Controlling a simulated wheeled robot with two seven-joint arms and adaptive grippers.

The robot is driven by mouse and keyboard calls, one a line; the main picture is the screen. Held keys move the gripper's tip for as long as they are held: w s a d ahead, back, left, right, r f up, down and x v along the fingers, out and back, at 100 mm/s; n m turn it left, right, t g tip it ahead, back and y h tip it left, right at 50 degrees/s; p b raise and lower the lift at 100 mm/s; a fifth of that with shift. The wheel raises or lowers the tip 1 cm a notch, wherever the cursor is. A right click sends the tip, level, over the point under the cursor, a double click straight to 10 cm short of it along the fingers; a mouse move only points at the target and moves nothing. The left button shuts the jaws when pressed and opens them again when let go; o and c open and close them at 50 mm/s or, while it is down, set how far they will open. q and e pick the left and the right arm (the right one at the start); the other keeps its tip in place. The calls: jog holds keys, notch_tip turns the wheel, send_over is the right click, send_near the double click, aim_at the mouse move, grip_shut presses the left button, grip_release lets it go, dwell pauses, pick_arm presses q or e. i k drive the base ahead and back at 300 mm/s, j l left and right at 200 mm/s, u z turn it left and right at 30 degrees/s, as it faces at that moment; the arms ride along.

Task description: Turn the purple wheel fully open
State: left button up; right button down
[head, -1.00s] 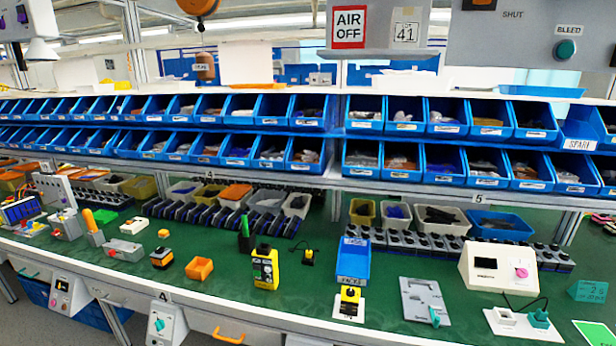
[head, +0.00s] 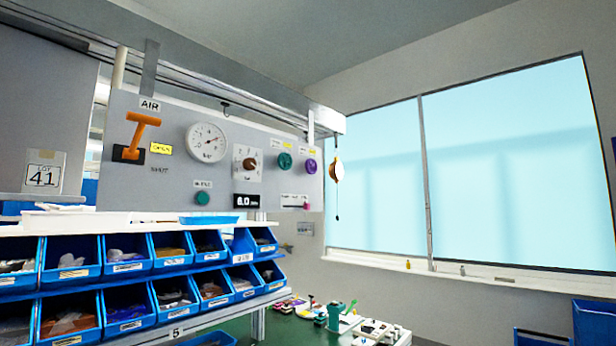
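The purple wheel (head: 311,166) is a small round handwheel near the right end of a grey control panel (head: 140,190) mounted above the shelves. A small yellow label sits just above it. How far the wheel is turned is too small to tell. A similar teal wheel (head: 285,161) is just to its left. Neither of my grippers is in the head view.
The panel also carries an orange lever (head: 141,130), a white gauge (head: 207,142), a brown knob (head: 249,163) and a teal button (head: 202,198). Blue bins (head: 125,252) fill shelves below. A brown hanging object (head: 337,172) is right of the panel, before a window (head: 380,190).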

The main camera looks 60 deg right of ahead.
aim_at(311, 164)
jog(key=z, duration=1.9)
jog(key=i+l, duration=0.1)
